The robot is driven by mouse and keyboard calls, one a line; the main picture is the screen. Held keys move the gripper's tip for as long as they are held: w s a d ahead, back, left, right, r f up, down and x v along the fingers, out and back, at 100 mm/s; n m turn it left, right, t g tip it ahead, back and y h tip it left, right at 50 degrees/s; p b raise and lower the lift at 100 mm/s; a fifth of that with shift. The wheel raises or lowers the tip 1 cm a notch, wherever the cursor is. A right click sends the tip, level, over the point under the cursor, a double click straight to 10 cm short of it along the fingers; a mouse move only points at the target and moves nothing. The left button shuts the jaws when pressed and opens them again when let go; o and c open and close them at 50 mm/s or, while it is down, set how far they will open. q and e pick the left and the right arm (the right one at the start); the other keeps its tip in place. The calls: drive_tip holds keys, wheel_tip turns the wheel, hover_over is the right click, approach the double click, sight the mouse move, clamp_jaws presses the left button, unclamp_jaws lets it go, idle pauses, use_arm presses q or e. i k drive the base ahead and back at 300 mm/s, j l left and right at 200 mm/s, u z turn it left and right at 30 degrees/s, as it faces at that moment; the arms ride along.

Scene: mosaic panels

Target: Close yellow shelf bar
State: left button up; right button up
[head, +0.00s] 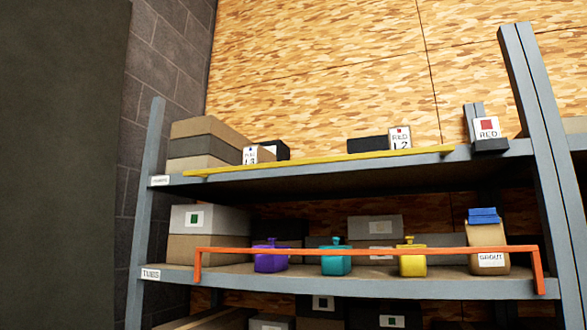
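The yellow shelf bar (320,160) lies low along the front edge of the upper shelf (350,179). It runs from the left post's side to near the right post, with its right end slightly higher in the picture. Behind it stand stacked boxes, small cards and dark boxes. An orange bar (365,250) stands raised across the front of the middle shelf (400,286). Neither of my grippers shows in the head view.
Purple (270,258), teal (336,261) and yellow (411,262) bottles and a grout bag (488,247) stand behind the orange bar. Grey posts (147,210) frame the rack. A dark surface (60,165) fills the left side.

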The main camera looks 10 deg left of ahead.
sight(445, 149)
drive_tip(key=i+j+u, duration=0.1)
drive_tip(key=i, duration=0.4)
drive_tip(key=i+j+u, duration=0.15)
drive_tip(key=i, duration=0.35)
drive_tip(key=j, duration=0.1)
